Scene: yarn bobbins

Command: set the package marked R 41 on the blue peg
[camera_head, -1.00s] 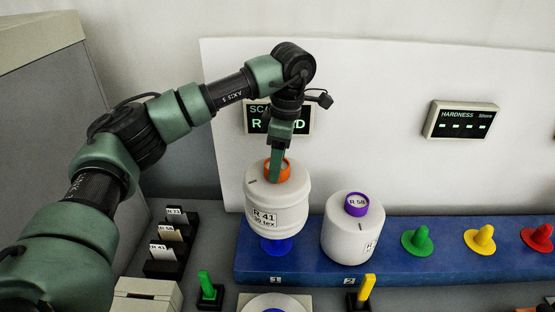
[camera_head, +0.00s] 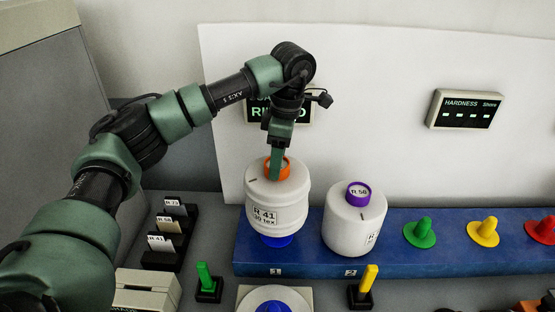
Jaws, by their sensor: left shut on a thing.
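The white package marked R 41 (camera_head: 278,206) has an orange ring top (camera_head: 284,166). My left gripper (camera_head: 276,172) is shut on its orange top from above. The package stands upright over the blue peg (camera_head: 276,240) at position 1 of the blue rack (camera_head: 312,262). Only the blue lower part of the peg shows below the package; the rest is hidden by it. I cannot tell whether the package rests fully on the peg. My right gripper is not in view.
A white package marked R 58 (camera_head: 353,226) with a purple ring stands at position 2, close on the right. Green (camera_head: 420,232), yellow (camera_head: 483,231) and red (camera_head: 541,229) pegs are bare. A card holder (camera_head: 162,262) stands at left. Green (camera_head: 205,276) and yellow (camera_head: 369,279) upright tabs stand in front.

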